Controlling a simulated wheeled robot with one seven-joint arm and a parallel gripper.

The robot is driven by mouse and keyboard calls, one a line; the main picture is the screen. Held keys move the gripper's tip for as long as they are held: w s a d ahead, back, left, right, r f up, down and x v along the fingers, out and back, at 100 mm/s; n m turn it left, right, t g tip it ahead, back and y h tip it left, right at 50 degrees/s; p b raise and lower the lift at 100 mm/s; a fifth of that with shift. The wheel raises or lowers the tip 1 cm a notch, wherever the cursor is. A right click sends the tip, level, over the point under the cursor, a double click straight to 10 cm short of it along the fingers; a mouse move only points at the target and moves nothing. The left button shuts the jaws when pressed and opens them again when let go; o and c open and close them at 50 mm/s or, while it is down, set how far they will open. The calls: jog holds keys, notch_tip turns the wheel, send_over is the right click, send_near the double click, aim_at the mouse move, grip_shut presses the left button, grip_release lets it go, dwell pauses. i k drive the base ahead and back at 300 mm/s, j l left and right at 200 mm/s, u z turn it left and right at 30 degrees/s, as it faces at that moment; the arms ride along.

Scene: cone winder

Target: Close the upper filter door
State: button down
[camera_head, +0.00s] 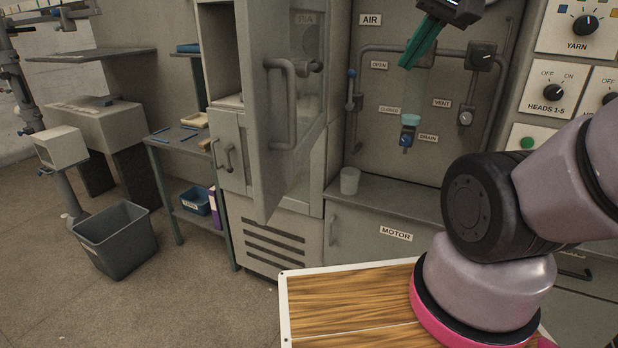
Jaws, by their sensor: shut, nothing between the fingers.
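The upper filter door (258,120) is a grey panel standing open, swung out from the cabinet toward me. Its bar handle (291,105) shows on the face turned to the right. The open compartment (221,50) shows to the left of the door. My gripper (407,63) has green fingers and is at the top, right of the door and apart from it, in front of the air panel. It is shut and empty.
A lower cabinet door (229,155) is closed beneath the compartment. A small cup (350,181) stands on the ledge. A side table (180,140) and a grey bin (118,240) stand left, with clear floor in front.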

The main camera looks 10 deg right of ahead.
aim_at(276, 156)
jog(key=k+j+z, duration=0.15)
jog(key=z, duration=0.15)
jog(key=k+j+z, duration=0.1)
jog(key=k+z, duration=0.2)
jog(key=k+u, duration=0.2)
jog(key=u, duration=0.2)
jog(key=k+j+u, duration=0.15)
jog(key=u, duration=0.25)
jog(key=k+j+u, duration=0.15)
jog(key=u, duration=0.25)
jog(key=k, duration=0.05)
